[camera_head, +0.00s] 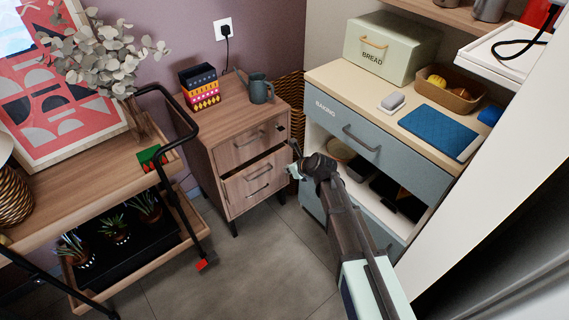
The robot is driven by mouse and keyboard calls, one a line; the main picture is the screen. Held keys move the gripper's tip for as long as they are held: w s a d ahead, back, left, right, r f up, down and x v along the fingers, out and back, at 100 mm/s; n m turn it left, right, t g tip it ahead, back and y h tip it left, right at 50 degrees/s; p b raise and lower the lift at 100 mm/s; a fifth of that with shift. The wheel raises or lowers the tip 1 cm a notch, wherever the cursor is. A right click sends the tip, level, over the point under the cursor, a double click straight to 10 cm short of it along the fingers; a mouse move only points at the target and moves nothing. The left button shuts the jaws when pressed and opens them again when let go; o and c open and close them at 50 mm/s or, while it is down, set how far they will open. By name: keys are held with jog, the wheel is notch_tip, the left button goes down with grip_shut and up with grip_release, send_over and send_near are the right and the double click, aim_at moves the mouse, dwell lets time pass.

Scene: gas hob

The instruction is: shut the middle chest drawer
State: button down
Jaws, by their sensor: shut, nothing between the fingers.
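A small wooden chest (239,98) stands against the wall in the middle of the view. Its top drawer (238,150) looks shut. Its middle drawer (252,172) is pulled out a little, with a dark gap above its front and a bar handle on it. The bottom drawer front (257,191) shows below it. My gripper (293,164) is shut and empty, beside the right end of the middle drawer in the picture. I cannot tell whether it touches the drawer. My arm reaches up from the lower right.
A blue-grey cabinet (416,166) with open shelves stands close on the right. A wooden trolley (100,190) with plants stands on the left. A dark jug (260,88) and patterned boxes (202,90) stand on the chest. The floor (235,265) in front is clear.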

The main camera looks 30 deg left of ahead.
jog(key=w+d+f+t+y+b, duration=0.2)
jog(key=w+d+f+b, duration=0.35)
jog(key=b, duration=1.15)
jog(key=g+b, duration=0.1)
jog(key=b, duration=0.6)
send_near(282, 154)
notch_tip(282, 154, down, 4)
jog(key=w+a, duration=0.1)
jog(key=shift+w+a+y+b, duration=0.2)
jog(key=shift+a+b, duration=0.1)
jog(key=shift+a, duration=0.3)
jog(key=shift+w+a+y+b, duration=0.1)
jog(key=shift+w+a+b, duration=0.2)
jog(key=shift+a, duration=0.35)
jog(key=shift+w+a+r+b, duration=0.15)
jog(key=shift+a+b, duration=0.2)
jog(key=shift+a, duration=0.45)
